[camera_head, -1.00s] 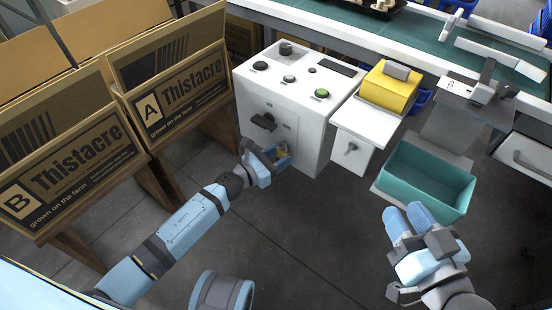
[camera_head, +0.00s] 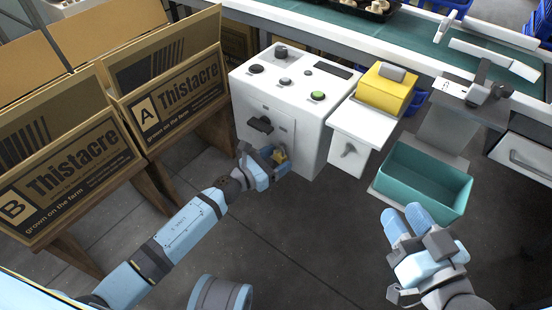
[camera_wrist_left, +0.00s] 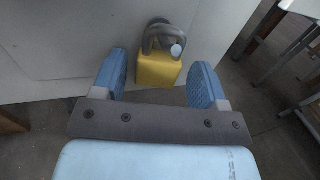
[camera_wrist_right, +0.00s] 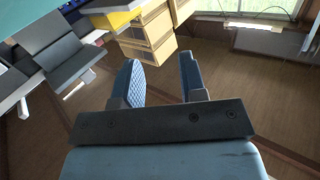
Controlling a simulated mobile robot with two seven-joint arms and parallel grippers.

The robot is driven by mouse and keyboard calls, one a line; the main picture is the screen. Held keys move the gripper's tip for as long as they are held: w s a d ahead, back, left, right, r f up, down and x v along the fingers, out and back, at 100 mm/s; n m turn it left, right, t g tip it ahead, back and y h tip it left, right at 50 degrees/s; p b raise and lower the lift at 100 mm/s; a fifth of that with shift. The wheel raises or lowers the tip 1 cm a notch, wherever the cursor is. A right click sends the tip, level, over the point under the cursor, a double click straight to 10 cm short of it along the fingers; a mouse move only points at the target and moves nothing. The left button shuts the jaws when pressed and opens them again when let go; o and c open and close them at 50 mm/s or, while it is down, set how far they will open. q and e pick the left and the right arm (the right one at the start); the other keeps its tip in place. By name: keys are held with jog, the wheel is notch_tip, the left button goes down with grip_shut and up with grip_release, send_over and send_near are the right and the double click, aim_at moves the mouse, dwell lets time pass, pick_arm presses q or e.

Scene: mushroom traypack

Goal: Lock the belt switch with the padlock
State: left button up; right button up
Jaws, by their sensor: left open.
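The yellow padlock (camera_head: 281,156) with a grey shackle is low by the front of the white control cabinet (camera_head: 312,132). My left gripper is open around the padlock in the head view (camera_head: 272,160). The dark switch handle (camera_head: 260,124) is on the cabinet's front panel, above my left gripper. My right gripper (camera_wrist_right: 162,75) is open and empty.
Thistacre boxes (camera_head: 175,90) stand left of the cabinet. A white side unit (camera_head: 352,140) with a yellow block (camera_head: 385,90) stands to its right. A teal bin (camera_head: 425,180) lies beyond my right gripper. The conveyor (camera_head: 400,30) runs behind. Floor between the arms is clear.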

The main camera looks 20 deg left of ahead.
pick_arm(q)
jog(key=shift+w+a, duration=0.1)
jog(key=shift+a, duration=0.05)
jog(key=shift+s+a, duration=0.1)
jog(key=shift+s, duration=0.1)
jog(key=p+v, duration=0.1)
jog(key=v, duration=1.2)
jog(key=shift+s+p, duration=0.25)
jog(key=shift+p, duration=0.1)
pick_arm(e)
jog(key=shift+s+a+f+m+g, duration=0.1)
jog(key=shift+s+a+m+g, duration=0.25)
jog(key=shift+m, duration=0.25)
